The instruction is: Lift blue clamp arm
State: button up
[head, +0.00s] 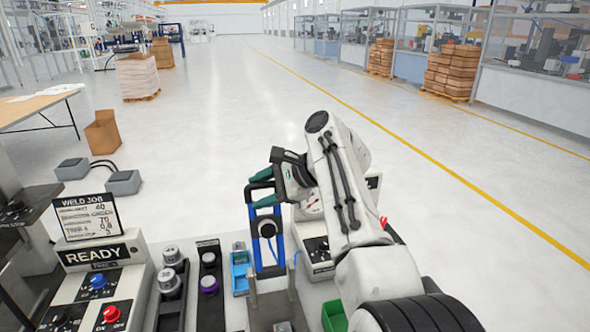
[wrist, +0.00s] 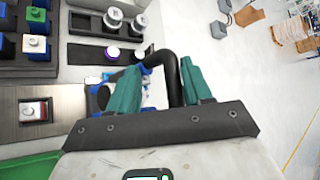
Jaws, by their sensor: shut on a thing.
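The blue clamp arm (head: 281,243) stands upright in the head view, a blue frame with a black top bar and a round black-and-white part in its middle. My gripper (head: 258,187) has teal fingers, one above and one below the black bar at the frame's top, and is shut on it. In the wrist view the black bar (wrist: 173,78) runs between the two teal fingers of my gripper (wrist: 160,85). Part of the blue frame is hidden behind the left finger there.
A panel with a READY sign (head: 95,254) and red and blue buttons is at left. Capped cylinders (head: 170,283), a blue bin (head: 240,270) and a green bin (head: 334,316) are on the bench. A gauge box (head: 318,255) stands close right of the frame. Open floor lies beyond.

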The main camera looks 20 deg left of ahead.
jog(key=b+v, duration=0.1)
jog(key=v, duration=0.9)
jog(key=shift+w+d, duration=0.25)
jog(key=shift+w, duration=0.1)
jog(key=shift+r, duration=0.1)
dwell(0.4)
